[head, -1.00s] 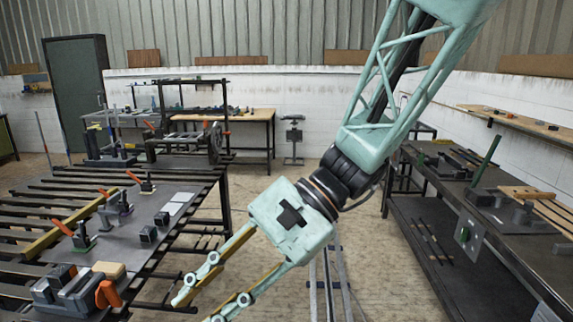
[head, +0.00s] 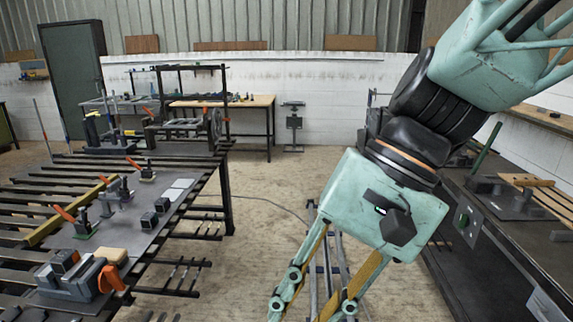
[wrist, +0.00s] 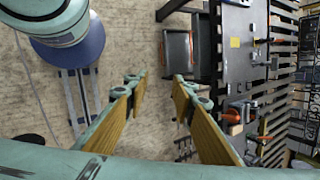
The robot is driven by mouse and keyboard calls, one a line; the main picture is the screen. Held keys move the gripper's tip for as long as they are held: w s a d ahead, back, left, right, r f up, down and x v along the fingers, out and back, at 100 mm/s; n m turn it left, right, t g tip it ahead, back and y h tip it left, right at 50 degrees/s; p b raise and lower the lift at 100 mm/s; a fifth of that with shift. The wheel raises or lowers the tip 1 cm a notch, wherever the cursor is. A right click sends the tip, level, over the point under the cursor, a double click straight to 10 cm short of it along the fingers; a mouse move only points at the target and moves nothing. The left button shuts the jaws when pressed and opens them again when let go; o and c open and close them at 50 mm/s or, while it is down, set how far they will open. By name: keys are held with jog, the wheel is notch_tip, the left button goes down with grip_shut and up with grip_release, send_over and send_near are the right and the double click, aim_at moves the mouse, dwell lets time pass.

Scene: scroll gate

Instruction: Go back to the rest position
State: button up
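My gripper (head: 312,300) hangs over the open floor aisle between the two benches in the head view, its fingers pointing down and cut off by the bottom edge. In the wrist view my gripper (wrist: 161,88) has its two yellow-padded fingers apart, with no object held between them. The floor and part of a dark bench frame show beyond the fingers.
The left slatted bench (head: 130,225) carries clamps, small black blocks and a grey vise (head: 75,275) with orange handles. The right dark bench (head: 515,250) stands close beside my arm. A floor rail (head: 325,245) runs along the aisle. Bare floor (head: 265,190) lies between the benches.

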jog(key=s+d+r+n+t+h, duration=0.1)
jog(key=s+d+r+t+h, duration=0.1)
jog(key=d, duration=0.7)
jog(key=s+d+r+n+t+h, duration=0.1)
jog(key=s+d+t+h, duration=0.1)
jog(key=d, duration=0.8)
jog(key=shift+s+d+r+n+t+h, duration=0.25)
jog(key=shift+r+n+t+h, duration=0.15)
jog(key=shift+t+h, duration=0.45)
jog(key=shift+a, duration=0.1)
